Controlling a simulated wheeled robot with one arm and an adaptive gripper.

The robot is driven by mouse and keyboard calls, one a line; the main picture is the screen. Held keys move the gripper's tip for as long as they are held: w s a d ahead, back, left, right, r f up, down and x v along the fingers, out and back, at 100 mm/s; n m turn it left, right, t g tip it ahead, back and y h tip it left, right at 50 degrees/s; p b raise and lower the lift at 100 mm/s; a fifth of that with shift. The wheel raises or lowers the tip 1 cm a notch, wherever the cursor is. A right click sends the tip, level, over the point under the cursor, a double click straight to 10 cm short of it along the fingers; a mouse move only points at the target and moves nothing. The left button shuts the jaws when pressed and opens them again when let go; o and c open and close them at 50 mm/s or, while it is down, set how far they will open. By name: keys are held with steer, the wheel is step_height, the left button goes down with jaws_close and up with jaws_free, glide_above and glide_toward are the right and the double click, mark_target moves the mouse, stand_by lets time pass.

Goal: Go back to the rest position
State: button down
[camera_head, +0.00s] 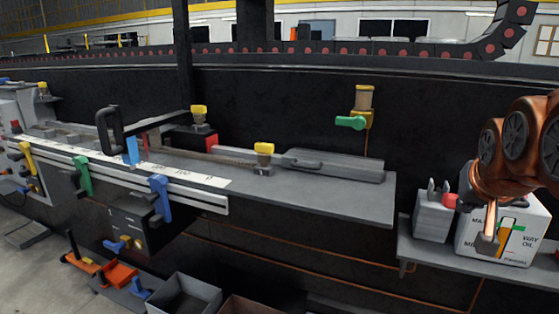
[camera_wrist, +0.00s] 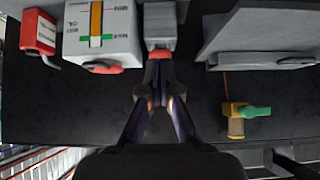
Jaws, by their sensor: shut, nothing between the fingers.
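My gripper (camera_wrist: 160,100) is shut and empty in the wrist view, its dark fingers pointing toward a grey block-shaped container (camera_wrist: 160,20) with a red part. In the head view my copper-coloured arm comes in from the right edge, in front of a white way-oil container (camera_head: 520,240). The fingertips are hard to make out there against the container. The grey container (camera_head: 432,218) stands to its left. I cannot tell the gap between the fingers and the containers.
Both containers stand on a grey shelf (camera_head: 480,267). A long bench (camera_head: 330,200) with clamps and a scale runs left. A green-handled valve (camera_head: 352,122) sticks out from the dark wall; it also shows in the wrist view (camera_wrist: 250,112). Open bins (camera_head: 183,297) stand low in front.

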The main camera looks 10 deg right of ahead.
steer(key=s+a+f+n+g+y, duration=0.2)
steer(key=a+f+n+g+y, duration=0.2)
steer(key=a+f, duration=1.2)
steer(key=s+a+f+n+g+y, duration=0.1)
steer(key=s+a+f+n+g, duration=0.15)
steer(key=s+a+f, duration=0.35)
steer(key=s+a+f+n+g, duration=0.1)
steer(key=s+a+f+g, duration=0.25)
steer(key=s, duration=0.55)
step_height(320, 180, up, 14)
steer(key=w+t+p, duration=0.1)
steer(key=p, duration=1.3)
steer(key=shift+w+a+r, duration=0.2)
steer(key=shift+w+a, duration=0.1)
